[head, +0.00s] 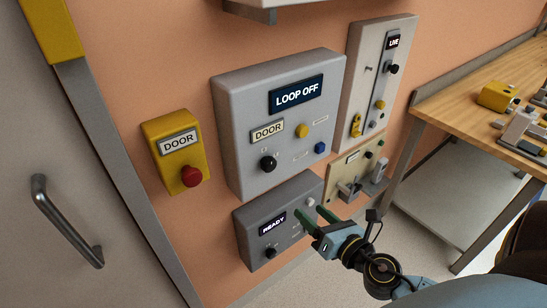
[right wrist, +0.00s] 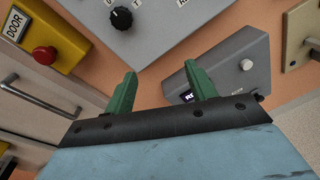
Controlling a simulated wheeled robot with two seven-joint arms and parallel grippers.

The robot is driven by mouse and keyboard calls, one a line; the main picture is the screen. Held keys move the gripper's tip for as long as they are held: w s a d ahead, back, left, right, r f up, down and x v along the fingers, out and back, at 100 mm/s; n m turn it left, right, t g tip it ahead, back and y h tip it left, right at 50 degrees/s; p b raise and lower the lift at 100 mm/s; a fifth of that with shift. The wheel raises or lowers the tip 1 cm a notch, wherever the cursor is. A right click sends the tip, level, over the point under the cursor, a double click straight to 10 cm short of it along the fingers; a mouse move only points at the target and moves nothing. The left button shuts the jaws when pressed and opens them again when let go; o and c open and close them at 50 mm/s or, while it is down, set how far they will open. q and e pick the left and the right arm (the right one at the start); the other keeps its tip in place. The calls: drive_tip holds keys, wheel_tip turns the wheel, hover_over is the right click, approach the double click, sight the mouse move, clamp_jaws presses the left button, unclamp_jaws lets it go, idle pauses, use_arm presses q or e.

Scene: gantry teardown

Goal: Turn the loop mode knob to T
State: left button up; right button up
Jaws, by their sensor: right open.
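The loop panel (head: 235,135) is a grey wall box with a display reading LOOP OFF (head: 296,93). A round black knob (head: 268,163) sits low on its face, under a DOOR label. In the right wrist view the black knob (right wrist: 121,18) is near the top edge, with small letters beside it, one of them a T. Which way the knob points is too small to tell surely. My right gripper (head: 313,216) has green fingers, spread and empty, below and right of the knob, in front of the READY box. It also shows in the wrist view (right wrist: 161,75). My left gripper is not in view.
A grey READY box (head: 247,222) is under the loop panel. A yellow DOOR box with a red button (head: 191,176) is at left, beside a door handle (head: 68,222). A LIVE panel (head: 368,90) and beige panel (head: 345,165) are right. A wooden bench (head: 455,110) stands further right.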

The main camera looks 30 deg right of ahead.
sight(272, 166)
wheel_tip(272, 166, up, 7)
drive_tip(key=a+n+t+y, duration=0.1)
drive_tip(key=a+n, duration=0.1)
drive_tip(key=n, duration=0.1)
drive_tip(key=w+p, duration=0.1)
drive_tip(key=w, duration=0.3)
drive_tip(key=w+p, duration=0.2)
drive_tip(key=w, duration=0.2)
drive_tip(key=w+p, duration=0.1)
drive_tip(key=w, duration=0.3)
drive_tip(key=shift+a+f+p, duration=0.25)
drive_tip(key=shift+a+p, duration=0.15)
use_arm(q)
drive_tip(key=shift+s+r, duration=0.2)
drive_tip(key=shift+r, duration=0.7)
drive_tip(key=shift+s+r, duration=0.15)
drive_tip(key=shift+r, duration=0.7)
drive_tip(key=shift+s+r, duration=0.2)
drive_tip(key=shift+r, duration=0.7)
use_arm(e)
drive_tip(key=shift+w+a, duration=0.1)
drive_tip(key=shift+w, duration=0.5)
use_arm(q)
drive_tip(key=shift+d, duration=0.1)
use_arm(e)
drive_tip(key=shift+c, duration=0.4)
drive_tip(key=c, duration=0.9)
